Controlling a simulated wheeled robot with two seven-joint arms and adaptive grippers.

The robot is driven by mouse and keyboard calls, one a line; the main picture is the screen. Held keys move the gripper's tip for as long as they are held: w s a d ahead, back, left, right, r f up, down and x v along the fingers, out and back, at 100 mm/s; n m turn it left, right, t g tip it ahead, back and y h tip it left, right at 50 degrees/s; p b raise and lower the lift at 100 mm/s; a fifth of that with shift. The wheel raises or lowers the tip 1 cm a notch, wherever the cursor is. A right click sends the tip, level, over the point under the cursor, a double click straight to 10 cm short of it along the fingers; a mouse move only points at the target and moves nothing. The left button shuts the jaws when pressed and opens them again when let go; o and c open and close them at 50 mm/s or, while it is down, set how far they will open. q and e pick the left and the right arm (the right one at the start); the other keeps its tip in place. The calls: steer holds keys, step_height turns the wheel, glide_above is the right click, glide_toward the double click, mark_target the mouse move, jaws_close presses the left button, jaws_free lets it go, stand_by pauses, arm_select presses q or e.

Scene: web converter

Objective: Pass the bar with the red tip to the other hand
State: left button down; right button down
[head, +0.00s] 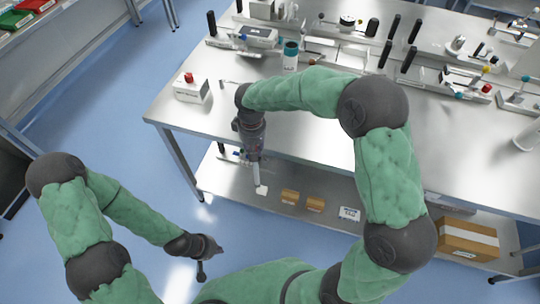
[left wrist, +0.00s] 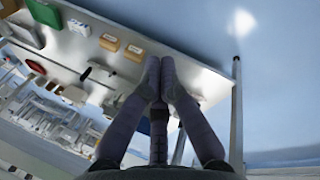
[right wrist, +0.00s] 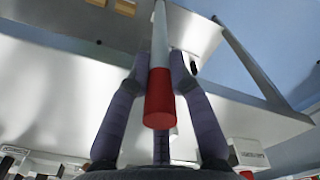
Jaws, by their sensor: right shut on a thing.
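The bar with the red tip shows in the right wrist view as a pale shaft (right wrist: 159,45) with a red end (right wrist: 158,98) near my palm. My right gripper (right wrist: 162,65) is shut on it. In the head view my right gripper (head: 253,152) points down just off the table's front edge, and the bar's pale lower end (head: 261,185) sticks out below it. The red tip is hidden there. My left gripper (head: 212,250) is low at the lower left, apart from the bar. In the left wrist view its fingers (left wrist: 160,80) are together, with nothing visible between them.
The metal worktable (head: 215,115) carries a white box with a red button (head: 190,91), a teal-and-white bottle (head: 290,56) and several fixtures. Its lower shelf (head: 225,182) holds small cardboard boxes (head: 290,196) and a larger carton (head: 468,240). The floor between my grippers looks clear.

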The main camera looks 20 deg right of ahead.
arm_select(q)
steer(key=c, duration=1.6)
jaws_free()
steer(key=o, duration=0.5)
steer(key=shift+w+d, duration=0.1)
steer(key=shift+w, duration=0.15)
steer(key=shift+o, duration=1.2)
steer(key=w+d+r+m+t+y, duration=0.1)
steer(key=w+d+r+t, duration=0.4)
steer(key=w, duration=0.5)
steer(key=shift+d+m+t+y, duration=0.3)
steer(key=shift+t+y, duration=0.1)
steer(key=w+d+r+m+t+y, duration=0.1)
steer(key=w+d+r+t, duration=0.1)
steer(key=d+r+t, duration=0.3)
steer(key=w+d+r+m+t, duration=0.1)
steer(key=w+d+r+t, duration=0.15)
steer(key=r, duration=0.55)
steer(key=a+x, duration=0.1)
steer(key=x, duration=1)
steer(key=shift+w+f, duration=0.3)
steer(key=shift+f, duration=0.2)
arm_select(e)
steer(key=w+a+r+n, duration=0.4)
steer(key=a+r, duration=0.2)
steer(key=a, duration=0.2)
steer(key=shift+w, duration=0.35)
